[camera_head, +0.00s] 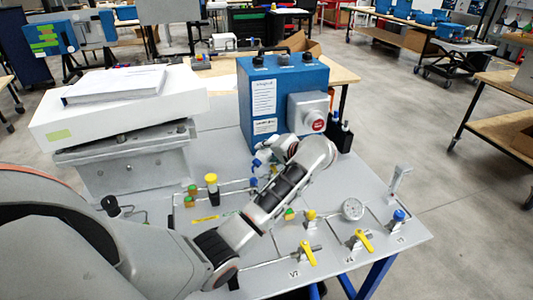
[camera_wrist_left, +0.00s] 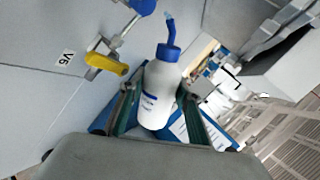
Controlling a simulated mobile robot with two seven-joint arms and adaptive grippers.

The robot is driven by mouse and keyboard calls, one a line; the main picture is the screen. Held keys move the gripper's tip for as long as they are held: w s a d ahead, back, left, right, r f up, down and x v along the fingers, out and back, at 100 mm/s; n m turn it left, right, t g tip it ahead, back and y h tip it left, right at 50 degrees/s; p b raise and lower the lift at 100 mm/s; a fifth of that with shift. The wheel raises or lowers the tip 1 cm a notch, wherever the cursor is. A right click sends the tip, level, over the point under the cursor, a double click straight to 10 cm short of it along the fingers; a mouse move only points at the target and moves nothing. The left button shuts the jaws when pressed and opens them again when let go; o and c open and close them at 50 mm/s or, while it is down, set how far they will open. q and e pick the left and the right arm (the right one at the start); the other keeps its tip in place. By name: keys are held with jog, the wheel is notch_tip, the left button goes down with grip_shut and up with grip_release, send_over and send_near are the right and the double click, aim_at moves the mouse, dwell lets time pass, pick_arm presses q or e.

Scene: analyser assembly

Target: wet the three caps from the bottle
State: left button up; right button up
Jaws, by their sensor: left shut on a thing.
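A white squeeze bottle (camera_wrist_left: 160,92) with a blue top and bent blue spout (camera_wrist_left: 168,32) stands between the two fingers of my left gripper (camera_wrist_left: 158,98) in the left wrist view. The gripper is shut on its body. In the head view my left forearm crosses the bench, and only blue bits of the bottle (camera_head: 257,163) show beside the wrist. On the bench are a yellow-topped fitting (camera_head: 211,180), a yellow cap (camera_head: 310,214) and a blue cap (camera_head: 399,214); I cannot tell which are the three caps. My right gripper is out of view.
A blue analyser box (camera_head: 285,95) with a red-marked grey module stands behind my wrist. Yellow valve handles (camera_head: 308,252) and a round gauge (camera_head: 352,208) sit on the bench's front right.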

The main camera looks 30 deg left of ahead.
pick_arm(q)
jog(key=shift+w+r+p, duration=0.1)
jog(key=shift+r+p, duration=0.2)
jog(key=shift+r, duration=2.2)
